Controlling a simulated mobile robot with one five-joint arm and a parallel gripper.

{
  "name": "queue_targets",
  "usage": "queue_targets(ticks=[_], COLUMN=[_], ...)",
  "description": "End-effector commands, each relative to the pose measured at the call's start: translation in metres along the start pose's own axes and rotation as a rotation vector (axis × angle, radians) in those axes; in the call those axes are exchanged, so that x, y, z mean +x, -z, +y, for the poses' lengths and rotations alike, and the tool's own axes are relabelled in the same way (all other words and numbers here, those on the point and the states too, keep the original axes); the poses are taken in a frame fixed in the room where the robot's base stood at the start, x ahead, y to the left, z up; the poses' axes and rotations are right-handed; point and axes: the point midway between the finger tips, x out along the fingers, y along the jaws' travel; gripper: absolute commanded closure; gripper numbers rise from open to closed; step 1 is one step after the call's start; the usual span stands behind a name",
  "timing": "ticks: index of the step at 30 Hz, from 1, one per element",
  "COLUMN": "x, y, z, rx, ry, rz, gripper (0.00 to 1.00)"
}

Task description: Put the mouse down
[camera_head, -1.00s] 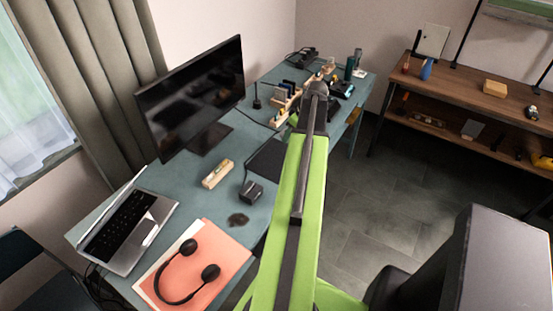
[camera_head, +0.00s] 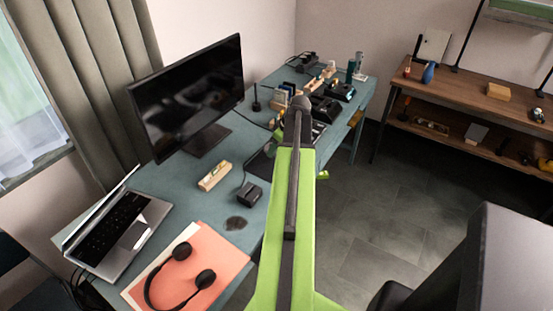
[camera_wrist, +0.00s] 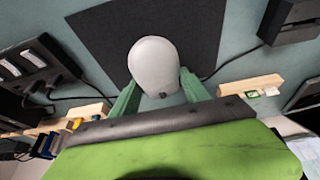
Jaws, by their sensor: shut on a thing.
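The mouse (camera_wrist: 153,62) is pale grey and rounded, near the middle of the wrist view. My gripper (camera_wrist: 157,88) has its green fingers on both sides of the mouse and is shut on it. The mouse appears over the dark mouse pad (camera_wrist: 205,25); whether it touches the pad cannot be told. In the head view, my green arm hides the mouse and most of the gripper. A strip of the pad (camera_head: 261,162) shows left of the arm.
The blue-grey desk (camera_head: 219,187) holds a monitor (camera_head: 190,95), a laptop (camera_head: 121,230), headphones (camera_head: 180,280) on folders, a small black box (camera_head: 250,194) and a wooden block (camera_head: 215,176). Several items crowd the far end. A wooden shelf (camera_head: 463,94) stands at the right.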

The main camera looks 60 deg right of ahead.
Motion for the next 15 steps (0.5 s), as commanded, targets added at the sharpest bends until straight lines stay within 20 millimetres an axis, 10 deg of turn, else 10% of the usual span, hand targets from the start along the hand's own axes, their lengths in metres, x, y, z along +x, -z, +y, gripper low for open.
queue_targets(ticks=[15], x=[0.036], y=[-0.015], z=[-0.001], rx=[0.000], ry=[0.000], rz=[0.000], gripper=[0.89])
